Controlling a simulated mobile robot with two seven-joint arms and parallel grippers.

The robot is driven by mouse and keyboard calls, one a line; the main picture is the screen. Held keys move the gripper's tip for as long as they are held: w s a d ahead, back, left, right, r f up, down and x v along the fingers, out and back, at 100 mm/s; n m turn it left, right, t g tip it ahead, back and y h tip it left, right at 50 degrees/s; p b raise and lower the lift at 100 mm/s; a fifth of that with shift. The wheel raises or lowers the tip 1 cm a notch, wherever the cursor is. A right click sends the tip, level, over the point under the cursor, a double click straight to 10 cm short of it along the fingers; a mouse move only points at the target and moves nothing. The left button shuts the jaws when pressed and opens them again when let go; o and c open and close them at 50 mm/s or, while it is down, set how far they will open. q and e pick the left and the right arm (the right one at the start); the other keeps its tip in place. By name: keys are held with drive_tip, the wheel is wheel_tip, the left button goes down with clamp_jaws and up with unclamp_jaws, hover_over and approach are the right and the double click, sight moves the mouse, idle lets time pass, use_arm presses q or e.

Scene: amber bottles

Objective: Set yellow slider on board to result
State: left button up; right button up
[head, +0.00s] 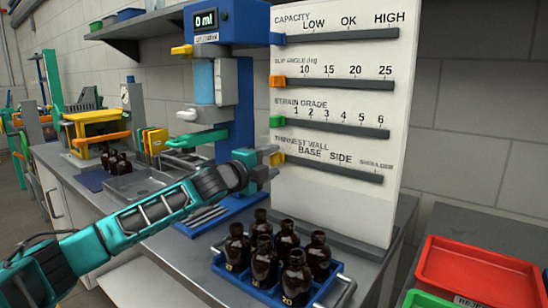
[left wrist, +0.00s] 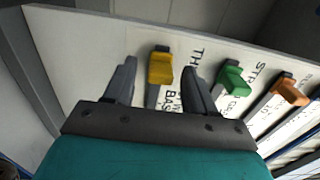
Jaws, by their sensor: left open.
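The white board (head: 335,110) stands upright with several labelled dark slots. The yellow slider (head: 277,158) sits at the left end of the lowest slot, labelled "THINNEST WALL", left of BASE. In the left wrist view the yellow slider (left wrist: 160,68) shows between the two fingers. My left gripper (head: 268,160) is open at the slider, one finger on each side, with no visible grip on it; it also shows in the left wrist view (left wrist: 158,85). My right gripper is not in view.
A green slider (head: 276,121), orange slider (head: 278,82) and blue slider (head: 278,39) sit at the left ends of the slots above. Several amber bottles (head: 264,262) stand in a blue crate (head: 345,290) below the board. A red bin (head: 470,270) is at right.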

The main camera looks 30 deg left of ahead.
use_arm(q)
drive_tip(key=shift+w, duration=0.85)
clamp_jaws()
